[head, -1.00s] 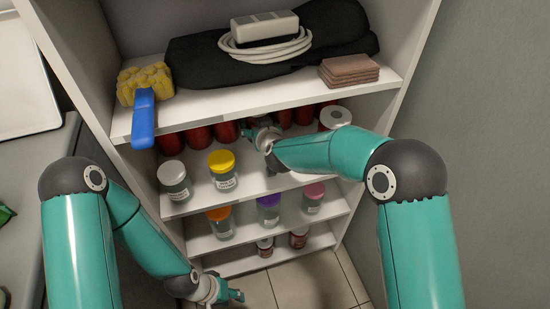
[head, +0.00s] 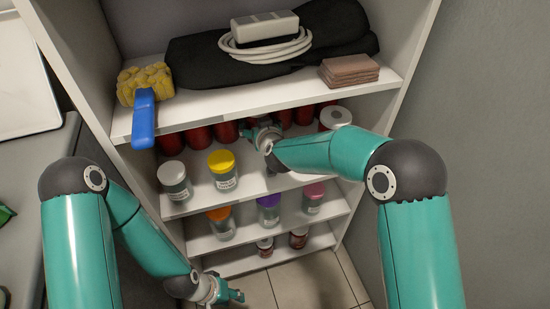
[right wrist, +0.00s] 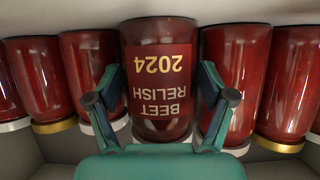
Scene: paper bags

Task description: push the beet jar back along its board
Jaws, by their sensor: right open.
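The beet jar (right wrist: 158,65), dark red with a "BEET RELISH 2024" label, appears upside down in the right wrist view. My right gripper (right wrist: 161,82) is open, with one finger on each side of the jar. I cannot tell whether the fingers touch it. In the head view my right gripper (head: 260,131) reaches into the shelf at the row of red jars, and the beet jar is not clearly visible behind it. The board (head: 255,180) is the white shelf under these jars. My left gripper (head: 230,296) hangs low near the floor, away from the jars; its opening is unclear.
Red jars (right wrist: 88,65) stand close on both sides of the beet jar. A white-lidded jar (head: 174,178) and a yellow-lidded jar (head: 223,172) stand on the board's front left. The upper shelf (head: 270,95) overhangs the row.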

